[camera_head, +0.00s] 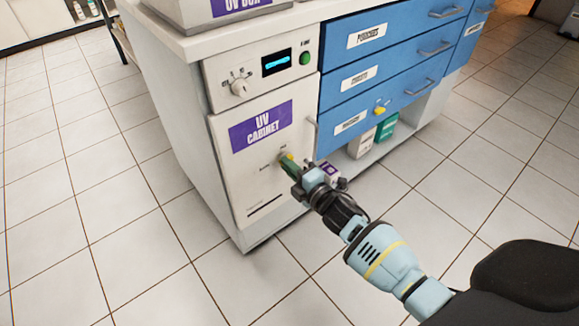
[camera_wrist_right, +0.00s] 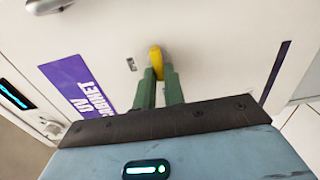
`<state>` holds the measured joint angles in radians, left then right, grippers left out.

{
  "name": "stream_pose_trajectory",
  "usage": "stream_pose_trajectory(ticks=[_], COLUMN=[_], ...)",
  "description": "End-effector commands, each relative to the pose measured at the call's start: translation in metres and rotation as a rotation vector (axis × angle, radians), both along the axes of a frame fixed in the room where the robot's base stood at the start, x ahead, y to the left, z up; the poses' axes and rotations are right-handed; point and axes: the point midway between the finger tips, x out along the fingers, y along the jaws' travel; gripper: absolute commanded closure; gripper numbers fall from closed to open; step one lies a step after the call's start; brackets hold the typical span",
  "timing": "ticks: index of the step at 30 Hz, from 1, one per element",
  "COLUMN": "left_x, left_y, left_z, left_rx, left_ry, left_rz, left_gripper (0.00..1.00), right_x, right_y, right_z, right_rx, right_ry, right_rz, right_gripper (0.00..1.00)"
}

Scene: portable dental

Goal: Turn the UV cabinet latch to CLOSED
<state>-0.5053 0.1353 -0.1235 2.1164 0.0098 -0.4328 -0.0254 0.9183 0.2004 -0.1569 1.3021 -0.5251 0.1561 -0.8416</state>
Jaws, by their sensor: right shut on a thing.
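The UV cabinet (camera_head: 262,185) has a white door with a purple label (camera_head: 261,127), upright and closed against its frame. A small yellow latch sits on the door below the label; it shows in the wrist view (camera_wrist_right: 156,57). My right gripper (camera_head: 288,162) reaches the latch, and its green fingers (camera_wrist_right: 160,76) are shut on it, one on each side. In the wrist view the latch stands out between the fingertips. The latch's markings are too small or hidden to read. My left gripper is in neither view.
A control panel with a dial (camera_head: 239,87), a display (camera_head: 277,62) and a green button (camera_head: 305,58) is above the door. Blue drawers (camera_head: 385,70) stand to the right, with a yellow piece (camera_head: 380,110) on the lowest. Boxes (camera_head: 362,143) sit beneath. Tiled floor is clear in front.

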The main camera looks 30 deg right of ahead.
Motion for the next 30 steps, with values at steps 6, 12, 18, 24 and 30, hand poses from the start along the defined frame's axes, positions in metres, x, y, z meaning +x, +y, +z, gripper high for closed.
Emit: stream_pose_trajectory(ticks=[6,12,18,24,30], left_x=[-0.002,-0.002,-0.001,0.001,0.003], left_y=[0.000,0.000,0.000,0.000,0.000], left_z=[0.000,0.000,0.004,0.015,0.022], left_rx=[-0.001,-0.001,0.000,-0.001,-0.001], left_ry=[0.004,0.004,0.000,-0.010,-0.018], left_rz=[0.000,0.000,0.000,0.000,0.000], left_gripper=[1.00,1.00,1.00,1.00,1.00], right_x=[0.000,0.000,-0.010,-0.039,-0.065], right_y=[0.000,0.000,-0.002,-0.008,-0.013], right_z=[0.000,0.000,0.000,0.001,0.001], right_rx=[-0.002,-0.001,0.000,-0.001,-0.002], right_ry=[0.001,0.000,0.002,0.001,0.000], right_rz=[0.000,0.000,0.001,0.000,0.000], right_gripper=[0.67,0.67,0.67,0.67,0.67])
